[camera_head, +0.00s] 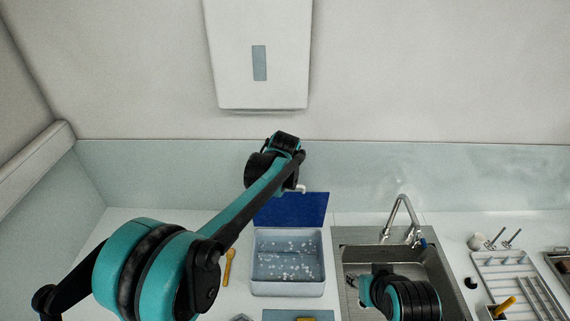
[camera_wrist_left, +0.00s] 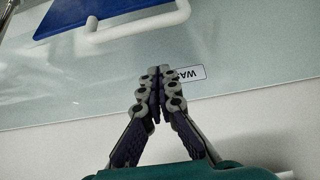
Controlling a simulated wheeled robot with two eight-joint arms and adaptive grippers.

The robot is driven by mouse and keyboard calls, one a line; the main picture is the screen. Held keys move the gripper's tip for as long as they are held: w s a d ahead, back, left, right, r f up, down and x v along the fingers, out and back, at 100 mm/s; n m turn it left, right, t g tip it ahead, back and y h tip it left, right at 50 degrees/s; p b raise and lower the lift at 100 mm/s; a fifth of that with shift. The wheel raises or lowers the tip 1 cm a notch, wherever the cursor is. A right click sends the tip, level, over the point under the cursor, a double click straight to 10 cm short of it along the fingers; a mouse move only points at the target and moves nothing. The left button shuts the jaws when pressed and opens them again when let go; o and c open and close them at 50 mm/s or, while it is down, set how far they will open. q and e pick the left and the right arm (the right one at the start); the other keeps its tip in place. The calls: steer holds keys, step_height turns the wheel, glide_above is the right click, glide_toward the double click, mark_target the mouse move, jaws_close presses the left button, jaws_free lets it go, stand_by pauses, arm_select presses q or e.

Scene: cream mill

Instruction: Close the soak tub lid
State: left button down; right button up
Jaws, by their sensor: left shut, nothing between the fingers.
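The soak tub (camera_head: 288,288) is a grey-blue box on the counter, open, with clear liquid and many small white bits inside. Its blue lid (camera_head: 290,210) stands raised at the back of the tub. In the left wrist view the lid (camera_wrist_left: 95,14) is at the upper left, with a white bar handle (camera_wrist_left: 135,28). My left gripper (camera_wrist_left: 157,84) is shut and empty, apart from the lid and handle, near the back wall panel. In the head view its fingers are hidden behind my wrist above the lid. My right gripper (camera_head: 362,283) is over the sink; its jaw opening is unclear.
A steel sink (camera_head: 350,245) with a tap (camera_head: 402,215) is right of the tub. A yellow-handled tool (camera_head: 229,266) lies to its left. A rack (camera_head: 520,285) stands at the far right. A white wall dispenser (camera_head: 258,85) hangs above.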

arm_select(q)
steer(key=s+f, duration=0.2)
steer(key=s, duration=0.1)
steer(key=shift+p, duration=0.35)
steer(key=shift+s, duration=0.2)
steer(key=shift+w+f, duration=0.15)
